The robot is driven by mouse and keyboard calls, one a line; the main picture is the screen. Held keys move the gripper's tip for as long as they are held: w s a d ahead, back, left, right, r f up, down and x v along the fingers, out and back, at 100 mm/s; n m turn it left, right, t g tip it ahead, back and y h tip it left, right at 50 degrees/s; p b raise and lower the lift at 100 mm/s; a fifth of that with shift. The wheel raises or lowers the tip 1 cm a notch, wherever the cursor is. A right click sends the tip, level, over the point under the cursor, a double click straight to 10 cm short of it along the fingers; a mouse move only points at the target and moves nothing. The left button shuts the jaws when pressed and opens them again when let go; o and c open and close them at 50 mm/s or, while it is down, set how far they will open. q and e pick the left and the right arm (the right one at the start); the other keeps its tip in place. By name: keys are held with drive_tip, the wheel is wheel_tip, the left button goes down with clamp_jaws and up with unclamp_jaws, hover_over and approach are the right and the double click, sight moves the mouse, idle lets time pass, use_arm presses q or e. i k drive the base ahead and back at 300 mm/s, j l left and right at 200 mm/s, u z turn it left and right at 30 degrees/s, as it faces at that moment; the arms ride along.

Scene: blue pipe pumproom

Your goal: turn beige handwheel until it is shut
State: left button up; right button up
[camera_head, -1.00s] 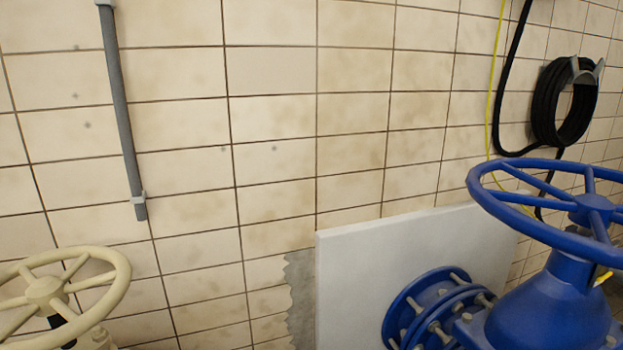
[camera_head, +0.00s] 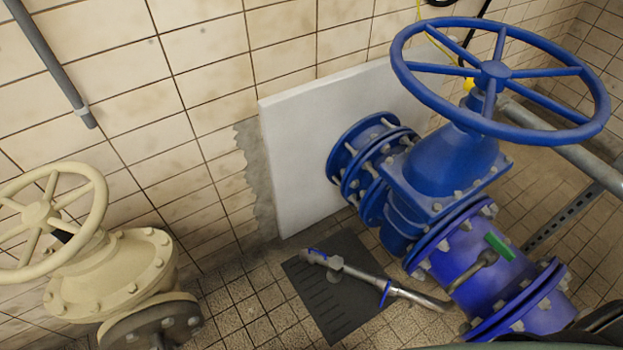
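The beige handwheel (camera_head: 97,213) is at the left edge of the head view, on top of a beige valve body (camera_head: 118,272). Its left rim is cut off by the picture edge. The wheel has several spokes and a round hub, and is tilted toward me. Nothing touches the part of it that shows. Neither of my grippers can be made out in this view.
A large blue handwheel (camera_head: 597,122) on a blue valve (camera_head: 445,160) and pipe (camera_head: 490,255) fills the right side. A grey pipe (camera_head: 45,52) runs down the tiled wall. A dark floor grate (camera_head: 325,305) lies between the valves, with a metal hose fitting (camera_head: 345,270) over it.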

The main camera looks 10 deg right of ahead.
sight(42, 217)
drive_tip(key=u, duration=1.4)
drive_tip(key=i+j+z, duration=0.15)
